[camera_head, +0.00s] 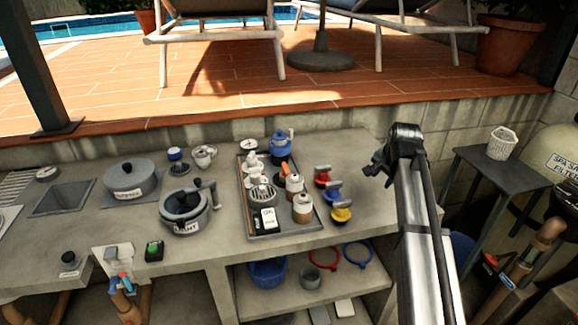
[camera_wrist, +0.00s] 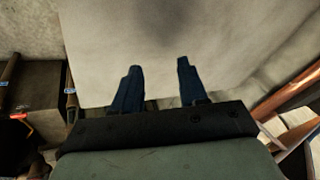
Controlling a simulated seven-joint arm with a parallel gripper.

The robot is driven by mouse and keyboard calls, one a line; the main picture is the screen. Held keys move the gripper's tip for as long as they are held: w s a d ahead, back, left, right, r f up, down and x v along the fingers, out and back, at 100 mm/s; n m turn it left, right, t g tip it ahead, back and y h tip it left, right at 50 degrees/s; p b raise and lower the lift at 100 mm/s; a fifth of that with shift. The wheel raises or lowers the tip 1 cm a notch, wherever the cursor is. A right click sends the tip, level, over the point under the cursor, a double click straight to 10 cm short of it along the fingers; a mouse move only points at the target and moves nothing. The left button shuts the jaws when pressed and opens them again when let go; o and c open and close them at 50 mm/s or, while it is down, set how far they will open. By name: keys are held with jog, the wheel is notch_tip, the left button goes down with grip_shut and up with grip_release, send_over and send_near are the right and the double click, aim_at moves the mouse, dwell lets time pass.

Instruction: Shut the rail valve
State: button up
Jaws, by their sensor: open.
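My gripper (camera_head: 376,167) is raised over the right end of the bench, near the wall. In the wrist view its two dark blue fingers (camera_wrist: 158,68) are apart, with nothing between them and a pale, blurred surface beyond. I cannot tell which fitting is the rail valve. My gripper is apart from both.
The bench (camera_head: 225,262) holds a tray (camera_head: 285,232) of small containers, a lidded pot (camera_head: 130,178), a crank-handled pot (camera_head: 186,210) and red, blue and yellow-topped items (camera_head: 341,213). A side table (camera_head: 500,173) with a white pot (camera_head: 501,143) and a filter tank (camera_head: 562,160) stand right.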

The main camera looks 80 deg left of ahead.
jog(key=s+a+r+n+g, duration=0.1)
jog(key=s+a+r+n, duration=0.2)
jog(key=s, duration=0.4)
jog(key=s+a+r+n, duration=0.2)
jog(key=s+a+n, duration=0.2)
jog(key=s+a, duration=0.15)
jog(key=n, duration=0.6)
send_near(286, 167)
jog(key=shift+g, duration=0.3)
jog(key=x, duration=0.8)
jog(key=shift+w+f, duration=0.2)
jog(key=shift+f, duration=0.05)
jog(key=shift+c, duration=0.4)
grip_shut()
